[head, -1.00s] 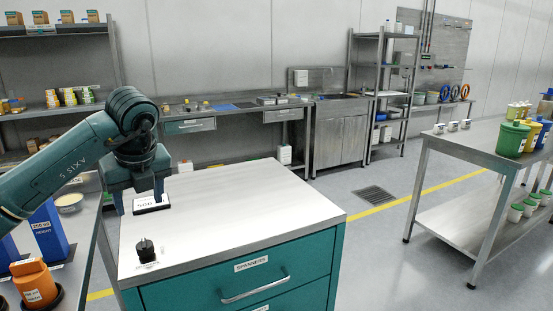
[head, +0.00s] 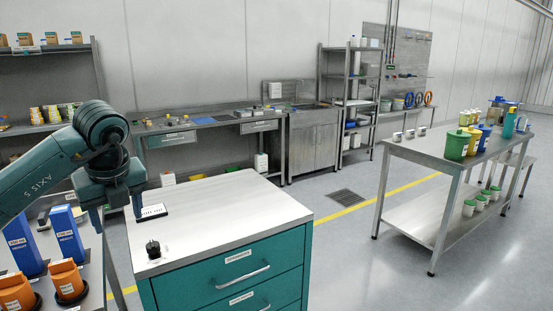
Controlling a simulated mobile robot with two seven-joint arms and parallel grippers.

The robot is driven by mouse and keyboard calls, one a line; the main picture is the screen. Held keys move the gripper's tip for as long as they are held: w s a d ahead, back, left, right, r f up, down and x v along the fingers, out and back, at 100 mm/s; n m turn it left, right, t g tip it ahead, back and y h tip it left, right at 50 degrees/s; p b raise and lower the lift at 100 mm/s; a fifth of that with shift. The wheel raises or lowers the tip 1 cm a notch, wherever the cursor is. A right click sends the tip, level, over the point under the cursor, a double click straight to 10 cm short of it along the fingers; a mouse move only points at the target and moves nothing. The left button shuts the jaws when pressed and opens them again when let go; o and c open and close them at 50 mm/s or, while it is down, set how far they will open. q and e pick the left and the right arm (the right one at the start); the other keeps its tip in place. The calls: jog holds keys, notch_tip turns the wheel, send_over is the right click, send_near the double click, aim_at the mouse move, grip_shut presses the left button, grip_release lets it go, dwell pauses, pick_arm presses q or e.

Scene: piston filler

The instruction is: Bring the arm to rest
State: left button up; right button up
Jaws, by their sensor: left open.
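My left gripper (head: 118,211) is open, with its fingers pointing down near the left edge of the drawer cabinet top (head: 225,211). A small dark-edged block with a white labelled face (head: 152,211) lies on the cabinet just right of the fingers. I see nothing held between them. A small black knob-like part (head: 153,249) stands on the cabinet's front left corner. My right gripper is not in view.
At the left, a bench holds blue boxes (head: 67,233) and orange containers (head: 67,279). At the right, a steel table (head: 421,149) carries a green container (head: 457,145) and others. The floor between cabinet and table is clear.

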pick_arm(q)
jog(key=s+d+f+m+g+h, duration=0.15)
jog(key=d+f+m+h, duration=0.35)
jog(key=d+f, duration=0.65)
jog(key=s+d+r+n+h+p, duration=0.1)
jog(key=s+d+h, duration=0.2)
jog(key=d+h, duration=0.3)
jog(key=s+d+r+n+t+h, duration=0.1)
jog(key=s+d+n+h, duration=0.1)
jog(key=s+d+h, duration=0.35)
jog(key=s+d+r+n+h+p, duration=0.1)
jog(key=d+h, duration=0.6)
jog(key=d, duration=0.1)
jog(key=a+f+n+t+y, duration=1.1)
jog(key=n+t, duration=0.4)
jog(key=n, duration=0.4)
jog(key=s+a+f+n+g+y, duration=0.2)
jog(key=s+f+n+g+y, duration=0.1)
jog(key=s+f, duration=0.3)
jog(key=s+a+f+n+g+y, duration=0.2)
jog(key=s+f+n+g+y, duration=0.1)
jog(key=f, duration=0.6)
jog(key=s+g, duration=0.1)
jog(key=s, duration=0.1)
jog(key=shift+s+a+p, duration=0.3)
jog(key=shift+s+a, duration=0.05)
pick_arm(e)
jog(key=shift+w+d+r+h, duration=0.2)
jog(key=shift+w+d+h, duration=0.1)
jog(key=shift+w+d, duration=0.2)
